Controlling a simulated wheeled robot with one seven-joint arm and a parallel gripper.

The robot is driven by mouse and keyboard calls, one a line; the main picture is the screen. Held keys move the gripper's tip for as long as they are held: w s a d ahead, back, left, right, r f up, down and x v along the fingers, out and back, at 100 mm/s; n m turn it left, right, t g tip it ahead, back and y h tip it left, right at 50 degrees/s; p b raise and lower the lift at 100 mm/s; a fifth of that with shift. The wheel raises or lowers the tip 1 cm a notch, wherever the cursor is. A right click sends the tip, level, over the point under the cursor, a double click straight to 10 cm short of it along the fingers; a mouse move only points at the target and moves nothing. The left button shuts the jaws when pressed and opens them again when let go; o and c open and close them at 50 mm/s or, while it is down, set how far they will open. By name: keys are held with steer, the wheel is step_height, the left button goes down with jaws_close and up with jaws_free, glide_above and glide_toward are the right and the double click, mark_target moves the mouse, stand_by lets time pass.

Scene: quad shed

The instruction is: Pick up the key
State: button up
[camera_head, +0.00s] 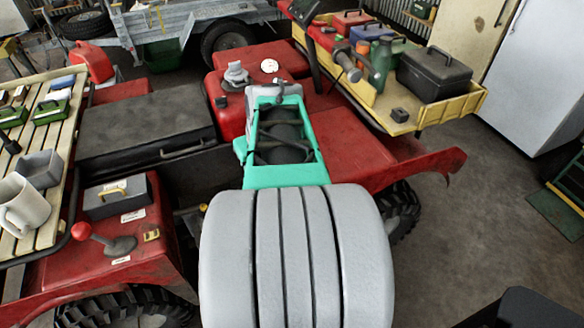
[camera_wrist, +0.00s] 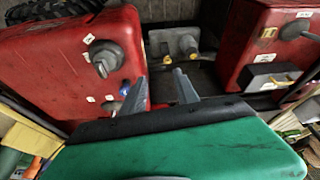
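In the wrist view, my gripper (camera_wrist: 158,88) has its two grey fingers apart and nothing visible between them. Close to the left finger, a small blue-headed piece (camera_wrist: 125,88) sits at the edge of a red panel (camera_wrist: 80,90). It may be the key, but it is too small to be sure. A grey knob (camera_wrist: 104,58) is on the same panel. No key can be made out in the head view, where my arm covers the middle of the red quad (camera_head: 350,150) and hides my fingertips.
A yellow tray (camera_head: 455,105) with a black toolbox (camera_head: 433,74) and bottles stands at the upper right. A slatted wooden rack (camera_head: 50,135) with a white mug (camera_head: 22,205) is at the left. A red-knobbed lever (camera_head: 82,231) stands near the lower left.

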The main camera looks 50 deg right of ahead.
steer(key=s+d+f+m, duration=0.1)
steer(key=s+d+m, duration=0.1)
steer(key=s+d, duration=0.6)
steer(key=shift+h, duration=0.4)
steer(key=w+d+f, duration=0.1)
steer(key=f, duration=0.1)
steer(key=w+d+f, duration=0.1)
steer(key=w+f, duration=0.1)
steer(key=w+d+f+p, duration=0.1)
steer(key=f, duration=0.2)
steer(key=shift+w+d, duration=0.15)
steer(key=shift+w, duration=0.2)
jaws_close()
